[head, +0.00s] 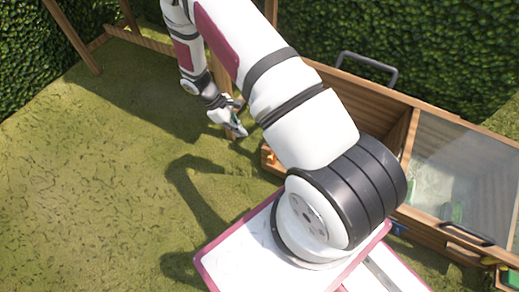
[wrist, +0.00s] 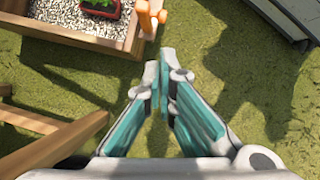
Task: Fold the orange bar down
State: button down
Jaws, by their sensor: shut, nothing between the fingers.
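The orange bar (wrist: 147,19) is at the corner of a wooden box in the wrist view, with a small orange knob beside it. In the head view a bit of orange (head: 270,157) shows at the box's near left corner, partly behind my arm. My gripper (wrist: 163,58) is shut and empty, its fingertips just below the orange bar in the wrist picture and seemingly apart from it. In the head view my gripper (head: 236,130) hangs over the grass, left of the box corner. The exact height gap cannot be told.
The wooden box (wrist: 80,37) holds gravel (wrist: 64,12) and a red pot (wrist: 101,8) with a green plant. Wooden beams (wrist: 60,145) lie at lower left. A glass lid (head: 465,170) and black handle (head: 368,66) are at right. Open grass (head: 90,190) lies left.

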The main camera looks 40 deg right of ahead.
jog(key=b, duration=0.6)
send_near(270, 158)
notch_tip(270, 158, down, 7)
jog(key=d, duration=0.1)
jog(key=shift+d, duration=0.2)
jog(key=shift+s+d+r+p, duration=0.2)
jog(key=shift+s+p, duration=0.1)
jog(key=shift+s, duration=0.2)
jog(key=shift+s+d+r+p, duration=0.15)
jog(key=shift+s+p, duration=0.15)
jog(key=shift+s, duration=0.15)
jog(key=shift+s, duration=0.1)
jog(key=shift+s+d+p, duration=0.3)
jog(key=shift+s+d, duration=0.1)
jog(key=shift+s, duration=0.5)
jog(key=s+d+f+t, duration=0.1)
jog(key=s+d+f, duration=0.2)
jog(key=s+f, duration=0.3)
jog(key=s, duration=0.3)
jog(key=shift+s+d+y, duration=0.15)
jog(key=shift+d+y, duration=0.15)
jog(key=shift+d, duration=0.1)
